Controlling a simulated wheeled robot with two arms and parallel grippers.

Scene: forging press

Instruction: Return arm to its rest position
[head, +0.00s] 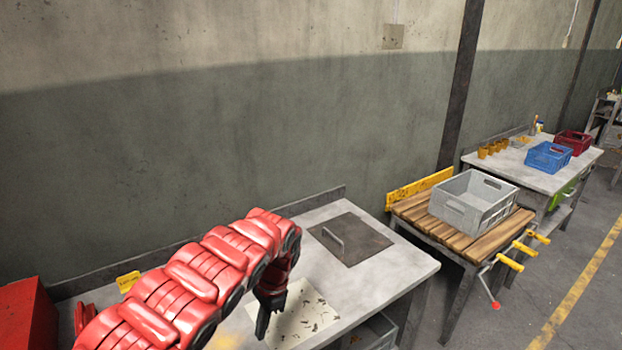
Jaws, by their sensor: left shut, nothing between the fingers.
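My left arm, red, reaches in from the lower left of the head view over a grey metal table (405,268). My left gripper (262,330) is black and points down above a pale speckled sheet (312,318) on the table. Its fingers are shut and I see nothing held in them. The arm hides part of the sheet and the near left of the table. My right gripper is not in view.
A dark plate with a handle (365,240) lies on the table. To the right stand a wooden bench with a grey crate (465,215), and another table with a blue crate (547,158) and a red crate (580,137). A concrete wall runs behind; the floor at right is clear.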

